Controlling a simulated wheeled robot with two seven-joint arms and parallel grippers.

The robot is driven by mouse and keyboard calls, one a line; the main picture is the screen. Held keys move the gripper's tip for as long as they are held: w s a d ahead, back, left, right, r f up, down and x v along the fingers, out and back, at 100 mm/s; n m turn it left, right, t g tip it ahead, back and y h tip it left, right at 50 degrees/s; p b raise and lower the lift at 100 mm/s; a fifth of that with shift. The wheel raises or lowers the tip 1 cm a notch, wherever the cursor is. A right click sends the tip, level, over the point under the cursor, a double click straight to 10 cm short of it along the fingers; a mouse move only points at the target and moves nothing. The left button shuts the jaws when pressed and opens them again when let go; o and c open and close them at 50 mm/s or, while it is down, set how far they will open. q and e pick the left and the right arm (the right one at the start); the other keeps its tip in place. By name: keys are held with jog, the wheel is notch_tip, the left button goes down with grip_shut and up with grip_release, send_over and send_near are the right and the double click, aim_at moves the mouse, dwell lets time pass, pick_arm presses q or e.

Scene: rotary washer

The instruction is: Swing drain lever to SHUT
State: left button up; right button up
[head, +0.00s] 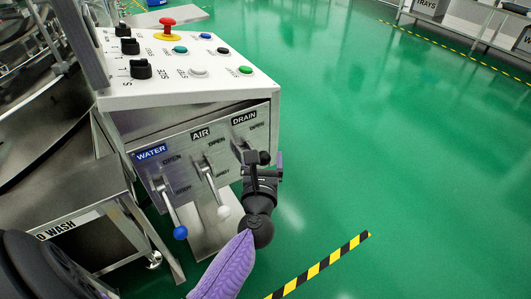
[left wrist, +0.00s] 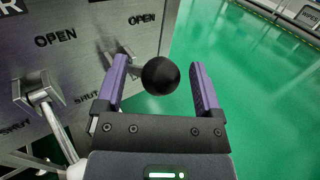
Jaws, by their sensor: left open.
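The drain lever has a round black knob (left wrist: 161,76), which shows between the two purple fingers of my left gripper (left wrist: 162,82) in the left wrist view. The fingers are open, with a visible gap on the right side; contact on the left is unclear. The lever's metal shaft is partly hidden behind the left finger and knob. In the head view my left gripper (head: 259,158) is in front of the lever, below the DRAIN label (head: 244,118), and hides most of it. An OPEN mark (left wrist: 141,18) shows above the lever; its SHUT mark is hidden. My right gripper is not in view.
Left of the drain lever are the white-knobbed air lever (head: 216,193) and the blue-knobbed water lever (head: 173,213), both hanging down. A button console (head: 190,75) sits above the steel lever panel. Green floor to the right is clear.

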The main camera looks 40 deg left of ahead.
pick_arm(q)
jog(key=shift+x, duration=1)
grip_shut()
